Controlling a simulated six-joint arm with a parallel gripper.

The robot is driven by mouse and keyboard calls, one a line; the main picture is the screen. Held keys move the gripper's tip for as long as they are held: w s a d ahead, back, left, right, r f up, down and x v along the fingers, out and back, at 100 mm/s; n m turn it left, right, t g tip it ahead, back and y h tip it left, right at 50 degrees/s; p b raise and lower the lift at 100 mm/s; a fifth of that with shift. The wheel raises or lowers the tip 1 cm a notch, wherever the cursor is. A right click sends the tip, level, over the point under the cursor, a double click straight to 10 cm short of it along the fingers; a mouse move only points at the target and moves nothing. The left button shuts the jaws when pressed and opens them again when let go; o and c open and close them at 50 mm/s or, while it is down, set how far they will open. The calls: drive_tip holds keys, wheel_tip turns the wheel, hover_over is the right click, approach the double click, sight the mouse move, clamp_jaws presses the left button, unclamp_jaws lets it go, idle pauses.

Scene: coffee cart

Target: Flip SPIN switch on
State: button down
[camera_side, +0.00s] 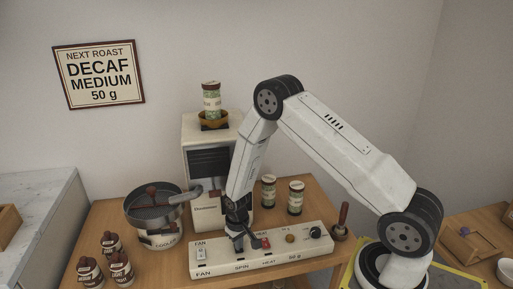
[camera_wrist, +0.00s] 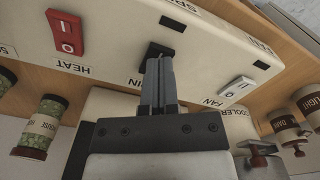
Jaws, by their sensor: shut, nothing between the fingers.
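The SPIN switch (camera_wrist: 155,49) is a small black rocker on the cream control panel (camera_side: 212,264), between the red HEAT switch and the white FAN switch. My gripper (camera_wrist: 160,61) is shut and empty. Its fingertips are right at the SPIN switch and cover part of it in the wrist view; I cannot tell whether they touch it. In the side view my gripper (camera_side: 238,246) points down over the SPIN part of the panel and hides much of the switch. Which way the SPIN switch is tipped cannot be made out.
The red HEAT switch (camera_wrist: 66,33) and white FAN switch (camera_wrist: 236,91) flank it. A knob (camera_side: 315,232) is at the panel's right end. Behind stand the roaster (camera_side: 206,205), the cooler pan (camera_side: 150,226) and two jars (camera_side: 268,191) (camera_side: 296,198). Several brown-capped bottles (camera_side: 90,272) stand at left.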

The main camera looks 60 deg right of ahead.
drive_tip(key=shift+f, duration=0.45)
idle(0.5)
drive_tip(key=shift+r, duration=3.45)
drive_tip(key=shift+r, duration=0.1)
drive_tip(key=shift+s+a+r, duration=0.1)
drive_tip(key=shift+a+r, duration=0.05)
drive_tip(key=shift+r, duration=0.25)
drive_tip(key=s+a+r+n+t, duration=0.1)
drive_tip(key=s+a+r, duration=0.2)
drive_tip(key=s+r, duration=0.3)
drive_tip(key=s+a+r+n+t, duration=0.1)
drive_tip(key=s+a+r+n, duration=0.1)
drive_tip(key=s+r, duration=0.4)
wheel_tip(320, 180, up, 3)
drive_tip(key=shift+s+a+r+t, duration=0.15)
drive_tip(key=shift+s+a+t, duration=0.15)
drive_tip(key=shift+a, duration=0.3)
